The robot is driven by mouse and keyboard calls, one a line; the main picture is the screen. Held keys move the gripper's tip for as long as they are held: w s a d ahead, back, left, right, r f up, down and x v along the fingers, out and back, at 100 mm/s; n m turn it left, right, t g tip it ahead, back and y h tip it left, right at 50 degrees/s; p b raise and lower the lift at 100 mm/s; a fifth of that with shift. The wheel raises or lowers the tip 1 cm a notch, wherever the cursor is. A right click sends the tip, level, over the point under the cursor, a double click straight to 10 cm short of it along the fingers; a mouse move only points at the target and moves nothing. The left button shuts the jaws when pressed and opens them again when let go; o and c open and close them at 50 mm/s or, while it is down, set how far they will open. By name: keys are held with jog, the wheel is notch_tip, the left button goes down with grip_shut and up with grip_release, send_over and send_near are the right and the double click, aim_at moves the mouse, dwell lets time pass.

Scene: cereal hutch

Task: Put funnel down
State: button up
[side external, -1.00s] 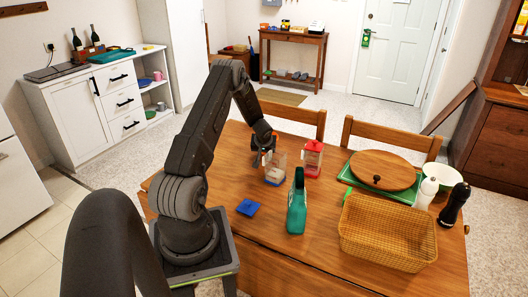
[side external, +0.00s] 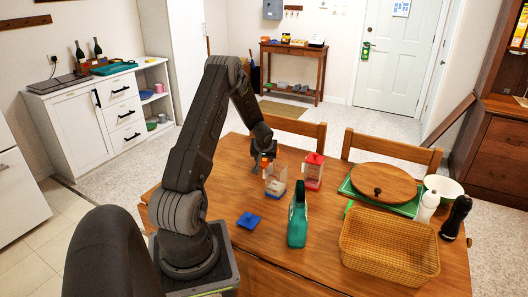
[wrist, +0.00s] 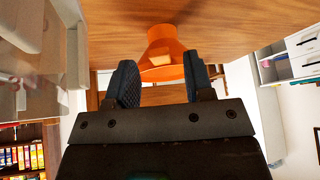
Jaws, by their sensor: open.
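An orange funnel (wrist: 162,48) is in the wrist view, just past my fingertips, against the brown wooden tabletop (wrist: 240,25). Its wide flared part faces my fingers. My gripper (wrist: 160,84) is open, with one dark finger to each side of the funnel's wide end. In the side view my gripper (side external: 262,158) is low over the table, and only a small part of the funnel (side external: 266,162) shows. The clear container with a blue band (side external: 276,181) stands just to the right of it. Whether the funnel touches the table is hard to tell.
A red-lidded clear container (side external: 313,172) stands further right. A blue lid (side external: 248,220) lies in front. A teal upright container (side external: 297,220) stands near the middle. A wicker basket (side external: 389,243), a green tray (side external: 404,208) with a round wooden lid (side external: 383,182), and shakers fill the right.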

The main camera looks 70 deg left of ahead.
jog(key=w+d+r+m+t+h, duration=0.1)
jog(key=w+d+r+m, duration=0.15)
jog(key=d+r, duration=0.95)
jog(key=w+d+r+m+t, duration=0.1)
jog(key=w+d+r+m, duration=0.15)
jog(key=d+r, duration=0.9)
jog(key=s+d+r+m+h, duration=0.1)
jog(key=s+d+m, duration=0.1)
jog(key=s+d, duration=0.3)
jog(key=s+d+r+m+t+h, duration=0.1)
jog(key=s+d, duration=0.4)
jog(key=d, duration=0.7)
jog(key=s+d+r+m+h, duration=0.2)
jog(key=s+d+m, duration=0.3)
jog(key=d, duration=0.3)
jog(key=shift+s+d+t+h, duration=0.2)
jog(key=shift+t+h, duration=0.1)
jog(key=shift+h, duration=0.1)
